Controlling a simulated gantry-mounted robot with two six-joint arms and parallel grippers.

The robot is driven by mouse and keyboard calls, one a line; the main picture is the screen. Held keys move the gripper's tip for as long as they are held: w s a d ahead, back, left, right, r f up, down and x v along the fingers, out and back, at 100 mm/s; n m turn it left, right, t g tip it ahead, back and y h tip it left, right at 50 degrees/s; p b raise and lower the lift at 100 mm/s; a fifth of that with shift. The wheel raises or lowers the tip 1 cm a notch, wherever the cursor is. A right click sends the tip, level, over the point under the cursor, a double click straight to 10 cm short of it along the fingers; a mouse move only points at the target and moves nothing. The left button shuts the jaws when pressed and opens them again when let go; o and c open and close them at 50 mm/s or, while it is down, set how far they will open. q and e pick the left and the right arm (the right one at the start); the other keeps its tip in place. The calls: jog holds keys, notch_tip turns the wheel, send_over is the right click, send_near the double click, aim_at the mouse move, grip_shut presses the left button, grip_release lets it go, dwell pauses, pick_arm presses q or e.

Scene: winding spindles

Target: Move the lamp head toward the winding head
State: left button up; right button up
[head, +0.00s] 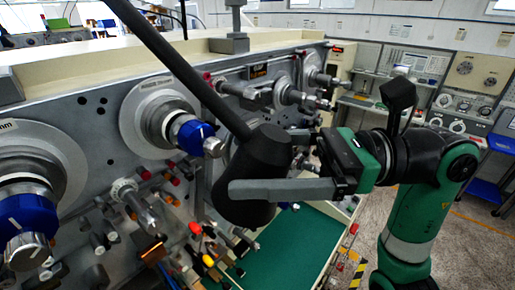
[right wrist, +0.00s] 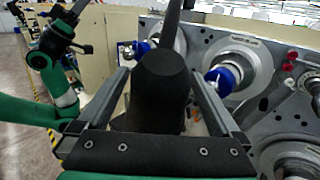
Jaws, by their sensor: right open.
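The black, cone-shaped lamp head (head: 258,150) hangs on a dark slanting arm (head: 175,65) in front of the machine. It also fills the middle of the right wrist view (right wrist: 162,85). My right gripper (head: 245,178) is open, with its grey fingers on either side of the lamp head; the far finger is mostly hidden in the head view. Whether the fingers touch it I cannot tell. Winding heads with grey discs and blue collars (head: 190,133) lie left of the lamp head, one at far left (head: 28,212). My left arm's wrist shows small in the right wrist view; its jaws are unclear.
The grey machine panel (head: 95,125) has several protruding spindles and coloured knobs close to the lamp head. A green tray surface (head: 300,245) lies below. A control cabinet (head: 470,85) stands at the back right. Floor (head: 480,235) shows at the right.

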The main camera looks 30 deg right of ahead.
grip_shut()
dwell(0.5)
